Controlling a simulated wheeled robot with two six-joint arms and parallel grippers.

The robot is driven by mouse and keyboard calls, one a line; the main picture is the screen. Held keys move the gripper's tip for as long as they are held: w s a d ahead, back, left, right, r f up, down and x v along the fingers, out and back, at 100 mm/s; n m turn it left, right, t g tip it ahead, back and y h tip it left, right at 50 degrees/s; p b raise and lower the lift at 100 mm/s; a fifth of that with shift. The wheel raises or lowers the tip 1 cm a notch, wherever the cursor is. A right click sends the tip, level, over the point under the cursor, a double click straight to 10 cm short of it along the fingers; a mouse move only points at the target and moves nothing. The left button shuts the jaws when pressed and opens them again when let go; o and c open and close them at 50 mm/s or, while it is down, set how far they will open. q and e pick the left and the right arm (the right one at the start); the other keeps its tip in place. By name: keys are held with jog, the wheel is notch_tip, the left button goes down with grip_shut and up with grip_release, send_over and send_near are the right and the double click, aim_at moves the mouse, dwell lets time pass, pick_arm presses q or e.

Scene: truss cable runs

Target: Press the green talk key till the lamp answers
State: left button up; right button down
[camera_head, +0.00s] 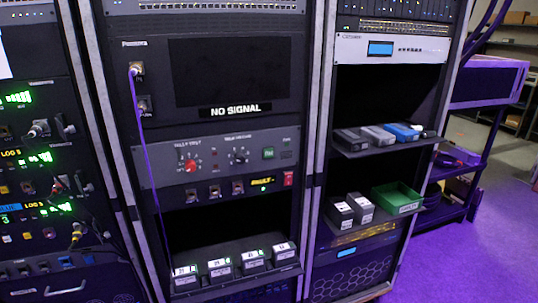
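A small green key (268,153) sits on the right part of a grey control panel (215,150) in the middle rack. Its label is too small to read, and nothing touches it. A small dark spot (286,155) is right of the key; I cannot tell whether it is the lamp, and it shows no light. A red knob (190,166) and a black knob (239,157) are left of the key on the same panel. A red switch (288,179) is below and right of the key. Neither of my grippers is in view.
A screen reading "NO SIGNAL" (232,70) is above the panel. A purple cable (148,150) hangs down the panel's left side. Several labelled devices (220,268) stand on a ledge below. Shelves at right hold boxes and a green bin (388,196). Purple-lit floor (465,255) is clear.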

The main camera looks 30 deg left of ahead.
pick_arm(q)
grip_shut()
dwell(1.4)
